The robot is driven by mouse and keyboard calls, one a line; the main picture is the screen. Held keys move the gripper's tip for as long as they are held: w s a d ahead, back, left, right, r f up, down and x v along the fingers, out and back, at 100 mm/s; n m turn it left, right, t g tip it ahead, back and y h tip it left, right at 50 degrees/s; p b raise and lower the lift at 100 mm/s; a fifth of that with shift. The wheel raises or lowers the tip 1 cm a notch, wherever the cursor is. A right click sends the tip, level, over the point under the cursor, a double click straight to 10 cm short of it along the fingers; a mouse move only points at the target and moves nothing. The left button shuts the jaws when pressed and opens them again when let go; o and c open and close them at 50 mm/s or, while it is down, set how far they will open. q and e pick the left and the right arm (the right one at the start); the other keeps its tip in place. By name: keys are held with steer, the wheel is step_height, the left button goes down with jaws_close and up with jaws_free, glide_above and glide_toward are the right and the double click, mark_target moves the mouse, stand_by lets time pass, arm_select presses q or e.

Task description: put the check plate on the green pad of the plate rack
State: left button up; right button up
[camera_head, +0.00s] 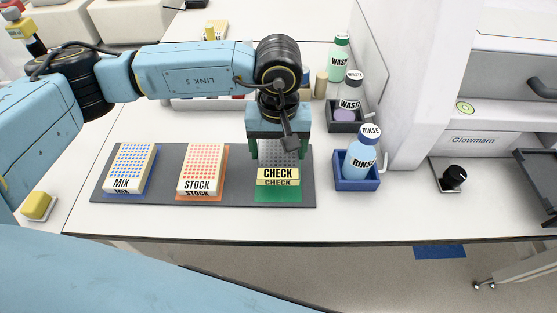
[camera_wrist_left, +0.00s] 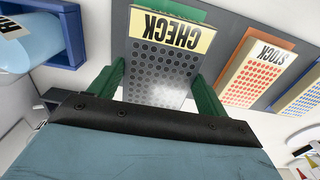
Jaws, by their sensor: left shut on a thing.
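The check plate (camera_head: 278,174) is a grey, well-dotted plate with a cream CHECK label on its front edge. My left gripper (camera_head: 278,150) is shut on it, with green fingers along its two sides. The wrist view also shows the plate (camera_wrist_left: 165,70) level between the fingers. The plate is over the green pad (camera_head: 278,195), whose front part shows below the label. I cannot tell whether the plate touches the pad. The green pad is at the right end of the dark grey plate rack (camera_head: 241,185). My right gripper is out of view.
The stock plate (camera_head: 201,165) on an orange pad and the mix plate (camera_head: 132,162) on a blue pad share the rack. A rinse bottle (camera_head: 361,155) in a blue holder stands right of the rack. Waste and wash bottles (camera_head: 339,60) stand behind. The table front is clear.

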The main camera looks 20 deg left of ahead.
mark_target(278, 162)
arm_select(q)
steer(key=shift+f, duration=2.3)
steer(key=shift+f, duration=0.15)
steer(key=o, duration=1)
step_height(278, 162, up, 12)
steer(key=shift+r+b, duration=0.2)
steer(key=shift+b, duration=0.15)
